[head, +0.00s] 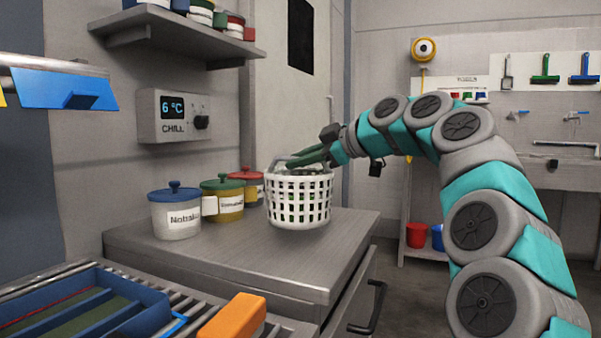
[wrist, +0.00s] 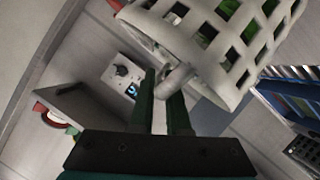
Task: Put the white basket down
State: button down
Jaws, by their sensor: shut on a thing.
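The white basket (head: 299,202) has a lattice of square holes and something green inside. It is upright above the right part of the steel counter top (head: 240,259). Whether its base touches the counter or hangs just above it, I cannot tell. My gripper (head: 300,157) comes in from the right at the basket's top and is shut on its handle. In the wrist view the dark green fingers (wrist: 165,98) close on the handle (wrist: 178,78), and the basket (wrist: 215,45) fills the top right, tilted in that picture.
Lidded jars stand left of the basket: white-blue (head: 175,212), green-yellow (head: 223,200) and red (head: 249,187). A blue tray (head: 150,310) and an orange block (head: 232,320) lie in front. A shelf (head: 180,32) hangs above. The counter's front middle is bare.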

aim_at(302, 173)
jog(key=w+p, duration=0.2)
jog(key=w, duration=0.2)
jog(key=shift+w+a, duration=0.1)
jog(key=shift+w, duration=0.2)
jog(key=shift+w+f+p, duration=0.2)
jog(key=shift+w+p, duration=0.25)
jog(key=shift+w, duration=0.25)
jog(key=shift+f+b, duration=0.55)
jog(key=shift+f, duration=1.25)
jog(key=c, duration=0.9)
grip_release()
jog(key=b+v, duration=0.1)
jog(key=v, duration=1.1)
